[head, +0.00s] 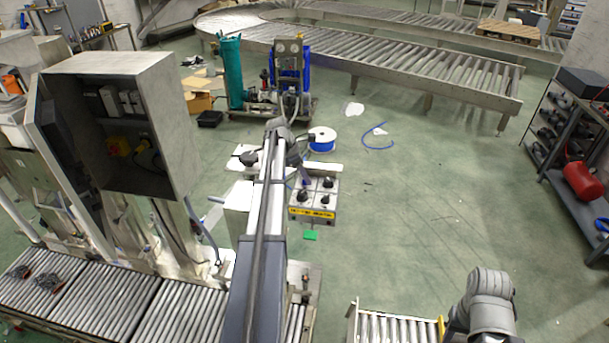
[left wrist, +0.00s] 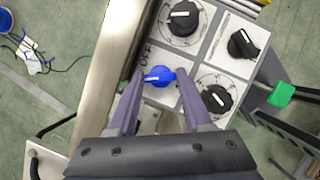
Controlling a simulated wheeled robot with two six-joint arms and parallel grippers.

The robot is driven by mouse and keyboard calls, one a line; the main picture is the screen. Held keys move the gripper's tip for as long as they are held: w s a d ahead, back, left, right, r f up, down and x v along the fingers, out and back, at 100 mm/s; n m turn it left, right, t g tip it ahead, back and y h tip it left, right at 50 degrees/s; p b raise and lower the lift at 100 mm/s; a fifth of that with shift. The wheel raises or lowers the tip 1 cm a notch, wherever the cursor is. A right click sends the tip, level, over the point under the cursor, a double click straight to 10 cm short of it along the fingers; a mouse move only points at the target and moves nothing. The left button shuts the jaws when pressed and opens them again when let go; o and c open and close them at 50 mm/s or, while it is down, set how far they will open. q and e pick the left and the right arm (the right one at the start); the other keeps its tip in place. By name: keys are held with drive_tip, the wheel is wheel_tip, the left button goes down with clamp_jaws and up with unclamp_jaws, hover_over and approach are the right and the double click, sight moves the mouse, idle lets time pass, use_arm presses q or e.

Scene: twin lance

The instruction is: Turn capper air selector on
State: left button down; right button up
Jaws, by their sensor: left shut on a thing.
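The control box (head: 313,213) with a grey top and several black knobs stands just right of my left arm in the head view. In the left wrist view a blue selector knob (left wrist: 160,77) sits on a light plate at the box's corner. Its white mark points left in that view. In the head view the left gripper (head: 305,180) is over the box and hides the blue knob. My right gripper is out of view.
Black knobs (left wrist: 180,18) lie close to the left fingers. A green piece (head: 310,235) sticks out at the box's front. A metal cabinet (head: 165,120) and roller conveyor (head: 120,300) stand left. A white-and-blue reel (head: 322,138) lies behind. Open floor (head: 430,190) spreads right.

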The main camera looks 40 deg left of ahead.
sight(298, 184)
use_arm(q)
drive_tip(key=shift+n, duration=0.4)
drive_tip(key=c, duration=0.6)
unclamp_jaws()
drive_tip(key=shift+r, duration=0.1)
drive_tip(key=p+v, duration=0.7)
drive_tip(key=shift+s+r, duration=0.15)
drive_tip(key=shift+r, duration=0.15)
